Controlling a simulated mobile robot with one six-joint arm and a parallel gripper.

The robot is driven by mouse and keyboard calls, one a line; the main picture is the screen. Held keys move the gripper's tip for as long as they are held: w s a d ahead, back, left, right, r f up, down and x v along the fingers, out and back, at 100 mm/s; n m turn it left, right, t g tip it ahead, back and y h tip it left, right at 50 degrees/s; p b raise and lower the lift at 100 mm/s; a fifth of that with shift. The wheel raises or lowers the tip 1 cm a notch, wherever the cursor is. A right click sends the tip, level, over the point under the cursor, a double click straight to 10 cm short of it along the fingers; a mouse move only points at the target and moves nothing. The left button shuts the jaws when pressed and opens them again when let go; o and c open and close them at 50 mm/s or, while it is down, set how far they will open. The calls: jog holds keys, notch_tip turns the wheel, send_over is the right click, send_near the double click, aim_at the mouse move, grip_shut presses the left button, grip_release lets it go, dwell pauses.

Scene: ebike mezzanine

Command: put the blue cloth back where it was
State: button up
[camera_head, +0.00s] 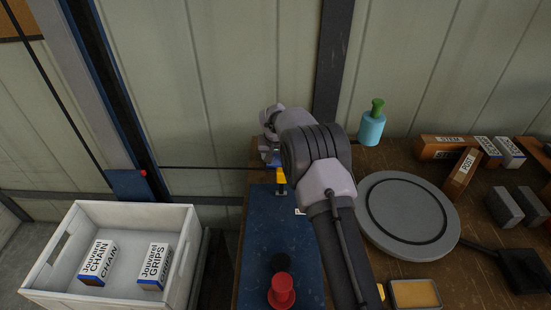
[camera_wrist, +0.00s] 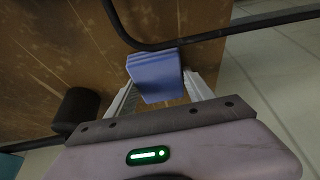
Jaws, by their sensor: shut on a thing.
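The blue cloth (camera_wrist: 155,77) is a folded pad between the two pale fingers of my gripper (camera_wrist: 160,88) in the wrist view. My gripper is shut on it, with brown wood behind it. In the head view, my wrist (camera_head: 272,122) is at the far edge of the workbench, beyond the blue mat (camera_head: 258,225). A small bit of blue shows below the wrist there. My arm hides part of the bench, and the fingers are not clear in that view.
A white crate (camera_head: 185,218) with boxes stands left of the bench. A red knob-like object (camera_head: 282,291) is on the near mat. A teal bottle (camera_head: 371,129), a grey round turntable (camera_head: 380,240) and several boxes occupy the right. A dark rod (camera_wrist: 225,33) passes near the cloth.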

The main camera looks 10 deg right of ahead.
jog(key=shift+f, duration=0.2)
jog(key=o, duration=1.3)
jog(key=shift+r, duration=0.1)
